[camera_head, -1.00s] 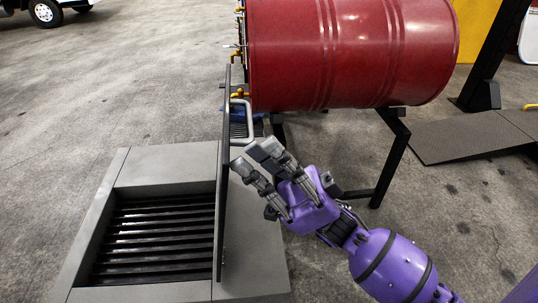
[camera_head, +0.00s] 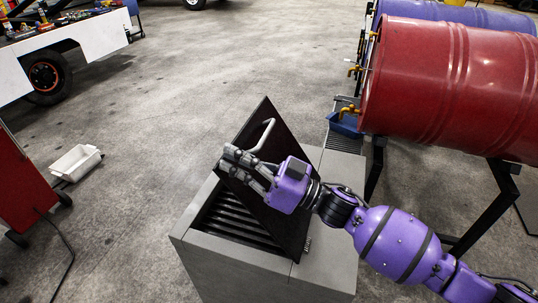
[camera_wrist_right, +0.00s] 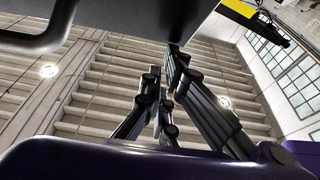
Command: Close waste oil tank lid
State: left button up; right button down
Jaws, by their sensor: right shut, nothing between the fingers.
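The waste oil tank (camera_head: 225,265) is a low grey box with a dark slatted opening (camera_head: 232,222). Its dark lid (camera_head: 285,215) is hinged on the right side and stands tilted, leaning left partway over the opening. A pale bar handle (camera_head: 263,136) is on the lid's outer face. My right gripper (camera_head: 232,160) is shut and empty, over the lid's outer face near its upper edge, below the handle; I cannot tell whether it touches. In the right wrist view, the dark lid (camera_wrist_right: 140,14) spans the top above the fingers (camera_wrist_right: 160,95), with the handle (camera_wrist_right: 40,38) at upper left.
Red (camera_head: 455,85) and blue (camera_head: 455,14) drums lie on a black stand at right, with a blue tray (camera_head: 346,124) below the taps. A white bin (camera_head: 76,162) and a red cabinet (camera_head: 28,185) are at left. The floor between is clear.

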jog(key=w+a+f+h, duration=0.3)
jog(key=a+f, duration=0.6)
jog(key=a, duration=0.2)
jog(key=a+f+h, duration=0.1)
jog(key=a+f, duration=0.1)
jog(key=f, duration=0.4)
jog(key=w+a+f+g+h+b, duration=0.1)
jog(key=a+f+h, duration=0.1)
jog(key=f, duration=0.4)
jog(key=w+a+f+g+h+b, duration=0.1)
jog(key=a+f, duration=0.3)
jog(key=f, duration=0.2)
jog(key=shift+w+f+h, duration=0.25)
jog(key=shift+f+h, duration=0.05)
jog(key=shift+f, duration=0.6)
jog(key=shift+f, duration=0.1)
jog(key=shift+s, duration=0.1)
